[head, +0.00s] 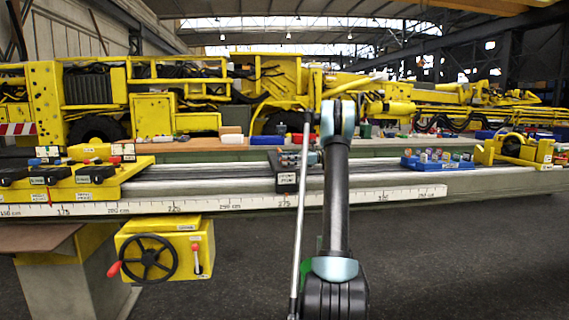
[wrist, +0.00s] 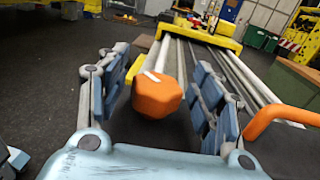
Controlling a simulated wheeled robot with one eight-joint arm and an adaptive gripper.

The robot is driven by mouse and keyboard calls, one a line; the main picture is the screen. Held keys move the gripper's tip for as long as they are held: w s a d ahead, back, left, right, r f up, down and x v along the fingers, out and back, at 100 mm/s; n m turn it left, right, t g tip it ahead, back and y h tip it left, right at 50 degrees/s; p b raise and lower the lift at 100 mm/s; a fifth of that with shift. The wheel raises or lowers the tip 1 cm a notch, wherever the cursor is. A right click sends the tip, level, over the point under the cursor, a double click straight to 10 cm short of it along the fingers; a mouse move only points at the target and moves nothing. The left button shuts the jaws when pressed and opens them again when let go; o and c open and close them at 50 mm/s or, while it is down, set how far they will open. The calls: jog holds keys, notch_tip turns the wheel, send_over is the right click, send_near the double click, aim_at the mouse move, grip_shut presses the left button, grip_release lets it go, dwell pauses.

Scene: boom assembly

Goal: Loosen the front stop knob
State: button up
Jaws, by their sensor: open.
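An orange faceted knob (wrist: 157,95) with a small white mark on top shows in the wrist view. My gripper (wrist: 162,62) is open, with one blue padded finger on each side of the knob. Gaps show between the knob and both fingers, and nothing is gripped. In the head view a dark stop block (head: 287,180) with a white label sits on the rail bench just left of my arm. The knob cannot be made out there, and my arm hides most of my gripper.
Long metal rails (wrist: 180,62) run away behind the knob, and an orange curved handle (wrist: 280,118) is at the right. In the head view, a ruler strip (head: 235,205) lines the bench front. A blue tray (head: 437,163) holds small items. A yellow handwheel box (head: 165,250) hangs below.

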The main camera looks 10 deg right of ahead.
notch_tip(320, 180, up, 10)
jog(key=shift+f, duration=0.15)
dwell(0.3)
